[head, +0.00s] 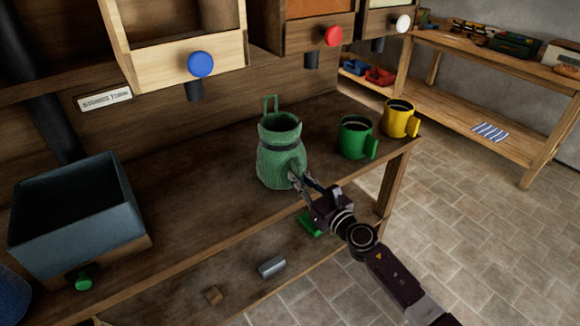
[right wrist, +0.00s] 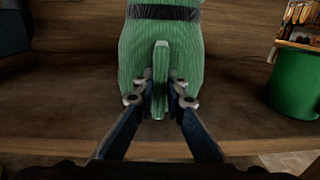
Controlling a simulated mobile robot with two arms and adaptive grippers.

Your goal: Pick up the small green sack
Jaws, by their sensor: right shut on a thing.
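The small green sack (head: 280,155) stands upright on the wooden bench top, with a dark band around its neck and a green wire-like loop behind its top. My right gripper (head: 297,178) reaches it from the front right and is shut on the sack's front strip. In the right wrist view the sack (right wrist: 133,57) fills the upper middle, and the fingers of my right gripper (right wrist: 161,92) pinch the upright green strip from both sides. The sack's base appears to be on or very close to the bench; I cannot tell which. My left gripper is not in view.
A green mug (head: 355,139) and a yellow mug (head: 399,119) stand right of the sack. A blue-grey bin (head: 75,222) stands at the left. Bins with a blue knob (head: 201,64) and a red knob (head: 333,36) hang above. A lower shelf holds small blocks.

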